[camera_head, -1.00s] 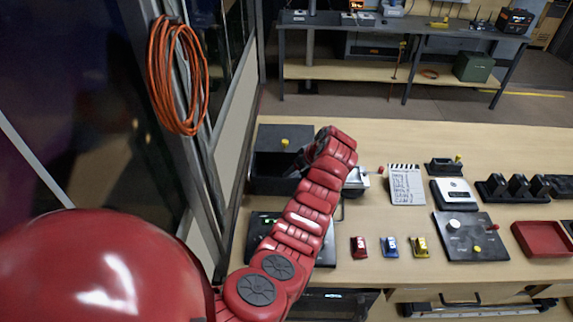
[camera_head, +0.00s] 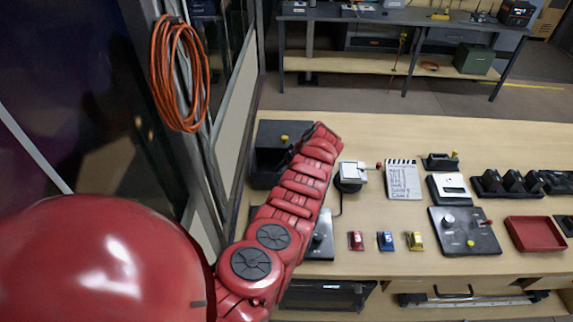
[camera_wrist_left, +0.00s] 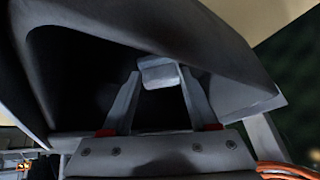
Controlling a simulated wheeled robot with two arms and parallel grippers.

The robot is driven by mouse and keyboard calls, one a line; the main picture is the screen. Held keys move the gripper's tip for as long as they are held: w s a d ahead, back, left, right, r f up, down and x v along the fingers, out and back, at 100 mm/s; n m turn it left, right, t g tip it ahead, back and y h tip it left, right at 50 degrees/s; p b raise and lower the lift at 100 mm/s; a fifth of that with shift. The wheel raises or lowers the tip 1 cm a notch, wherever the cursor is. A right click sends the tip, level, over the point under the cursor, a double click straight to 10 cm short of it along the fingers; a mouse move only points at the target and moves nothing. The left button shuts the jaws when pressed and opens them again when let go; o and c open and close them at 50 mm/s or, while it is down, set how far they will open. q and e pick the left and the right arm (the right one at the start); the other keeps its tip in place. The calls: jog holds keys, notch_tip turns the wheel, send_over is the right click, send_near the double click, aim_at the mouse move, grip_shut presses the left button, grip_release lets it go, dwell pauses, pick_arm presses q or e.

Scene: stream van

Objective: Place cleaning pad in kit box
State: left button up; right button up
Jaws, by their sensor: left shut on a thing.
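The kit box looks to be the dark open-topped box (camera_head: 268,172) at the back left of the table, partly covered by my left arm in the head view. My left gripper (camera_wrist_left: 160,80) is shut on a small grey block (camera_wrist_left: 158,73), which looks like the cleaning pad. In the left wrist view the fingers and block are in front of the box's dark interior, with its grey wall (camera_wrist_left: 215,55) around them. I cannot tell whether the block touches the box. In the head view my arm hides the block and most of the gripper. My right gripper is not in view.
A white-topped device (camera_head: 352,174) stands right of my arm, beside a clapperboard (camera_head: 404,180). Red, blue and yellow small items (camera_head: 385,241) are in front. A red tray (camera_head: 536,234) lies right. An orange cable coil (camera_head: 178,75) hangs left. The table's back strip is clear.

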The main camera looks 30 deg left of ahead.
pick_arm(q)
jog(key=o, duration=1.4)
jog(key=shift+c, duration=0.2)
jog(key=shift+v, duration=0.95)
jog(key=b+v, duration=0.3)
jog(key=v, duration=0.7)
